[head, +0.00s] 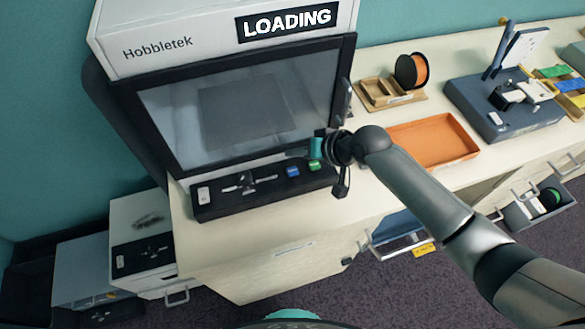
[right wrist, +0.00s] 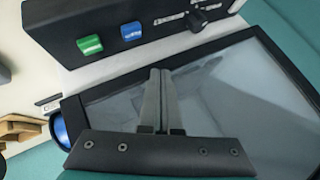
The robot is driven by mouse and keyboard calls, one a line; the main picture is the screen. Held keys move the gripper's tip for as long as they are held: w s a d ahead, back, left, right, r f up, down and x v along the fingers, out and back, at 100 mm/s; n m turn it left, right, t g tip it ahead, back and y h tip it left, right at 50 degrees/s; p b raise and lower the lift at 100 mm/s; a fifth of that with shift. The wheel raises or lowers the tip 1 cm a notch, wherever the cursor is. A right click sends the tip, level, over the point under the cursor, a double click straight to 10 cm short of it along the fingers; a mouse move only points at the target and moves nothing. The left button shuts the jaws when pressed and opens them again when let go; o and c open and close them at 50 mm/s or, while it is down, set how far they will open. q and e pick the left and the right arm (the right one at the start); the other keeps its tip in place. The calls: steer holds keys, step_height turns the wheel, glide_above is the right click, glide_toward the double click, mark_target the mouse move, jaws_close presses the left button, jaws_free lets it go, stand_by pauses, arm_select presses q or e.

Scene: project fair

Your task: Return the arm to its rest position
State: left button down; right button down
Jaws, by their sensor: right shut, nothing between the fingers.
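My right arm reaches in from the lower right of the head view. Its gripper (head: 297,153) is in front of the lower right part of the machine's window, just above the control panel. In the right wrist view the two fingers (right wrist: 158,98) are pressed together with nothing between them, in front of the window (right wrist: 225,90). I cannot tell whether the fingertips touch the machine. The white machine (head: 180,45) is marked Hobbletek and LOADING, and its dark-framed window (head: 240,110) looks shut. My left gripper is not in view.
The black panel (head: 225,206) has a blue button (head: 292,170) and a green button (head: 314,166), close below my gripper. An orange tray (head: 440,140), a spool (head: 411,70) and a dark device (head: 490,115) stand to the right. Open drawers (head: 520,215) jut out below the counter.

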stand_by(0.3)
steer(key=s+n+h, duration=0.1)
steer(key=s, duration=0.8)
steer(key=s+d+r+g+h, duration=0.2)
steer(key=s+d+h, duration=0.4)
steer(key=s+d, duration=0.95)
step_height(320, 180, down, 31)
steer(key=g+b, duration=0.1)
steer(key=b, duration=0.8)
steer(key=s+d+f+b, duration=0.1)
steer(key=s+f+b, duration=0.3)
steer(key=s+f, duration=0.4)
steer(key=s+d+f+g+b, duration=0.1)
steer(key=s+f+b, duration=0.4)
steer(key=f, duration=1)
steer(key=s, duration=0.3)
steer(key=shift+s+d, duration=0.25)
